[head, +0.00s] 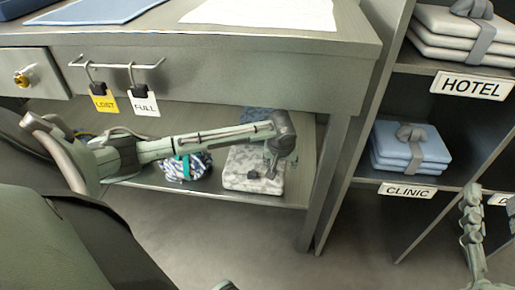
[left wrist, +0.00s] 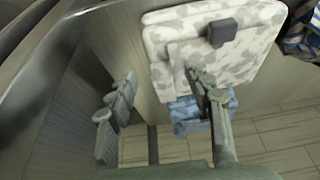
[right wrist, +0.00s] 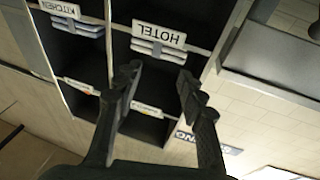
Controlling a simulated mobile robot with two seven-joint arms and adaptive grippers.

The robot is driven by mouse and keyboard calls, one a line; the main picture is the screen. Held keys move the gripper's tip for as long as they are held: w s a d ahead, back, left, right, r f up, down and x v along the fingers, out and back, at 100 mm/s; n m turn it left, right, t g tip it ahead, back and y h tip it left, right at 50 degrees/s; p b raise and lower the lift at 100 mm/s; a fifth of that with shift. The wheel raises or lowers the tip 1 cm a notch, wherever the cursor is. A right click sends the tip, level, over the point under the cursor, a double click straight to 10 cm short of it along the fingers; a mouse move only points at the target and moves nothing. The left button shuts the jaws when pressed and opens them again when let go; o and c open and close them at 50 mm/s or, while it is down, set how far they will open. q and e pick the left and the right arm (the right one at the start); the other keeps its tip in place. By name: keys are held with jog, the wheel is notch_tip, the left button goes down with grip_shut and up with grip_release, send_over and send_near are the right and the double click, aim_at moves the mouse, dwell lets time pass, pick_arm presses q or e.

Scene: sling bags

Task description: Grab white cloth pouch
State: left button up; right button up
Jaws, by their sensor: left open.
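The white cloth pouch (head: 245,180), mottled white and grey, lies on the shelf under the desk in the head view. It fills the top right of the left wrist view (left wrist: 185,28), with a dark clasp on its face. My left gripper (head: 270,168) is at the pouch's right end. In the left wrist view my left gripper (left wrist: 160,80) is open, one finger overlapping the pouch and the other left of it, clear of it. Whether that finger touches the cloth I cannot tell. My right gripper (right wrist: 158,75) is open and empty, away from the pouch.
A blue-and-white striped bundle (head: 187,166) lies left of the pouch, and a blue patterned item (head: 257,114) behind it. The desk drawer front (head: 225,75) overhangs the shelf; a desk leg (head: 325,175) stands to the right. A cubby with HOTEL (head: 472,86) and CLINIC (head: 407,190) labels stands further right.

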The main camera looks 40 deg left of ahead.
pick_arm(q)
jog(key=shift+w+a, duration=0.5)
jog(key=shift+w, duration=0.4)
jog(key=shift+w+a+b, duration=0.3)
jog(key=shift+w+a, duration=0.05)
jog(key=shift+w, duration=0.25)
jog(key=shift+w+a+b, duration=0.25)
jog(key=shift+w+a, duration=0.1)
jog(key=shift+w, duration=0.2)
jog(key=x, duration=0.2)
jog(key=shift+w+f+b, duration=0.15)
jog(key=shift+f+b, duration=0.1)
jog(key=shift+b, duration=0.05)
jog(key=shift+w+a+f, duration=0.15)
jog(key=shift+f, duration=0.1)
grip_shut()
pick_arm(e)
jog(key=r+t, duration=0.1)
jog(key=r, duration=0.1)
jog(key=s+r+t, duration=0.1)
jog(key=r+t+y, duration=0.1)
jog(key=r, duration=0.1)
jog(key=shift+s+r+t, duration=0.3)
jog(key=shift+s+t, duration=0.1)
